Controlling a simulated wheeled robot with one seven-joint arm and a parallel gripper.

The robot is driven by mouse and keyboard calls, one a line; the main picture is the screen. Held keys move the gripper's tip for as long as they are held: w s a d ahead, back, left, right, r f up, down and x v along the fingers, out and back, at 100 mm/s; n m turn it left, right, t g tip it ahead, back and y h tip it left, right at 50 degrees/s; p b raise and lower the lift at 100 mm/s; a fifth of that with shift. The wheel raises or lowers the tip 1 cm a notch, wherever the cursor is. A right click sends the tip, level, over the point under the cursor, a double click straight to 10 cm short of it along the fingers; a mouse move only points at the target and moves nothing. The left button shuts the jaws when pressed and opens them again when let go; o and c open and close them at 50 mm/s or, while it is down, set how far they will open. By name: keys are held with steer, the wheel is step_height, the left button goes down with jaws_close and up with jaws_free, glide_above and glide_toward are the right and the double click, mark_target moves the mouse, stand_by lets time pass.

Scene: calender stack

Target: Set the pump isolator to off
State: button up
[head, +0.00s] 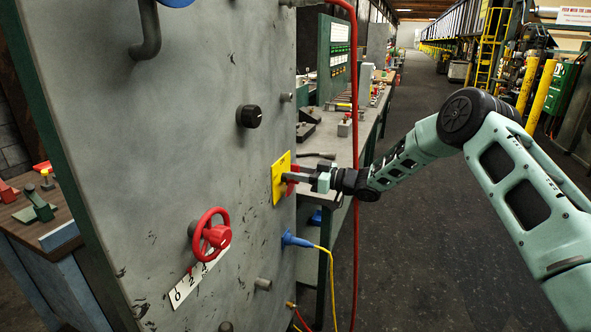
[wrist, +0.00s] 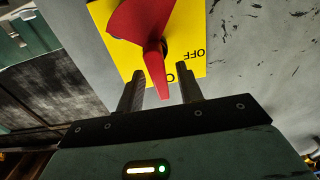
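The pump isolator is a red rotary handle on a yellow plate (head: 279,178) on the grey panel. In the wrist view the yellow plate (wrist: 193,62) carries the word OFF at the right. Part of another label is hidden behind the tip of the red handle (wrist: 153,55), which points down towards my gripper.
The panel also bears a black knob (head: 249,116), a red handwheel (head: 211,235) above a numbered scale, and a blue plug (head: 294,240) with a yellow cable. A red hose (head: 356,200) hangs beside my gripper. A workbench stands behind; the aisle floor is clear.

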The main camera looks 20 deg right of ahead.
steer(key=shift+w+a, duration=0.3)
steer(key=shift+a, duration=0.15)
jaws_close()
